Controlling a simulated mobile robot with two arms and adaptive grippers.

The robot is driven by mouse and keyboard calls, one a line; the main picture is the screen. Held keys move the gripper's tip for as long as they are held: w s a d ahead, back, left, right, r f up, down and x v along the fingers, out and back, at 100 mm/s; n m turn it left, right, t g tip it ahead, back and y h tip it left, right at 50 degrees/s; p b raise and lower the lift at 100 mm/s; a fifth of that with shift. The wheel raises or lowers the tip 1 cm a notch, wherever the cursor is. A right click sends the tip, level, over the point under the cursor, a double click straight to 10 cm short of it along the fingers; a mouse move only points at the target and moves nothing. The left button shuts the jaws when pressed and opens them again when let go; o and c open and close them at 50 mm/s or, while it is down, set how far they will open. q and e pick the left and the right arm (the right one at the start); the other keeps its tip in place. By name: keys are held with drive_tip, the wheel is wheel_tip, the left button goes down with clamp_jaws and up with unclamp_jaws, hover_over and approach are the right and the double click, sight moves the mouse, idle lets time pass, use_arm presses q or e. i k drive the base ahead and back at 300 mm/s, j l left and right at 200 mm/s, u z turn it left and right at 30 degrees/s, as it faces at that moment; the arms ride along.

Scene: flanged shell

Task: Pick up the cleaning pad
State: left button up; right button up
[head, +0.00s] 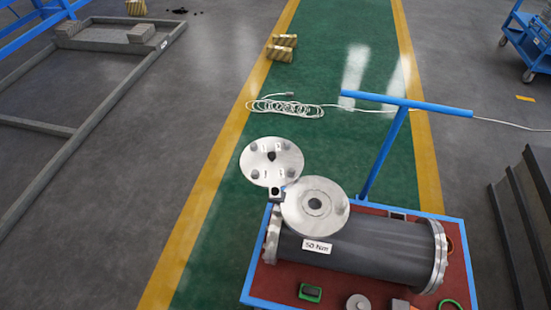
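A small green and dark block (310,292), which looks like the cleaning pad, lies on the red top of the blue-framed cart (262,284) near its front left. It sits in front of the dark grey flanged shell (365,248), which lies on its side across the cart and bears a "50 Nm" label. Nothing touches the block that I can see. Neither of my grippers is in view.
A grey round part (359,302) and a green ring (448,305) lie along the front. A blue handle (405,104) rises behind. A white cable (290,107) lies on the green floor.

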sight(308, 292)
drive_tip(key=k+l+u, duration=0.1)
drive_tip(key=k+l, duration=0.65)
drive_tip(key=k, duration=0.15)
